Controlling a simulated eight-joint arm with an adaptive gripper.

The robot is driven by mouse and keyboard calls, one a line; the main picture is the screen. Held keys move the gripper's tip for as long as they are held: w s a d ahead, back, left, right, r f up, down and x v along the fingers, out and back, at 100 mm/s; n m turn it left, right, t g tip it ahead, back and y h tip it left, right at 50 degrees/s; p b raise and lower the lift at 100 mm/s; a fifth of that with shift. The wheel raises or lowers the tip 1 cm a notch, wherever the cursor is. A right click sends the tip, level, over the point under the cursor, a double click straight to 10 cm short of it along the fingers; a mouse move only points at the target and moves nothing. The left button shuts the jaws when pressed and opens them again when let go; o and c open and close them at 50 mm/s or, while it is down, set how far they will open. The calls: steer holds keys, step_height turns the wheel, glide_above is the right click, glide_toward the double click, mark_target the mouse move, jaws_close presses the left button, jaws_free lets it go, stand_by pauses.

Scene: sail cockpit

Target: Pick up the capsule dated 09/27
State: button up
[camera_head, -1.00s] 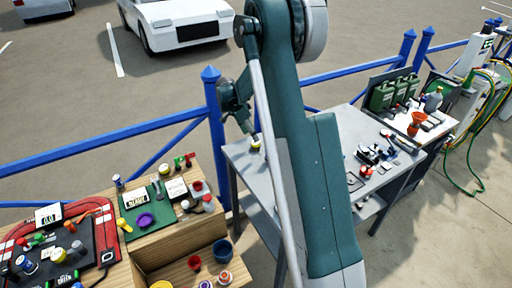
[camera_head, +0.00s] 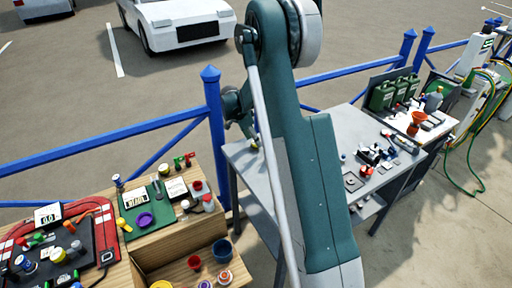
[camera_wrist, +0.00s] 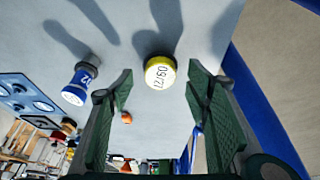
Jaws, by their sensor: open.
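A yellow-rimmed capsule with a white round top (camera_wrist: 160,72) stands on the grey table in the wrist view. Its printed date is upside down and appears to read 09/27. My gripper (camera_wrist: 158,80) is open and empty, with one green finger on each side of the capsule in the picture. I cannot tell how far the capsule is from the fingertips. A blue capsule with a white label (camera_wrist: 78,82) stands to the left, outside the left finger; its date is not fully legible. In the head view my arm hides the gripper and most of the yellow capsule.
The grey table (camera_head: 342,128) also bears small tools at its right. A blue fence (camera_head: 215,130) runs behind it. A wooden bench (camera_head: 160,248) with cups and caps stands at left. In the wrist view a small orange item (camera_wrist: 126,118) lies near the left finger.

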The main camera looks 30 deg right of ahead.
steer(key=shift+x, duration=1.5)
steer(key=c, duration=0.9)
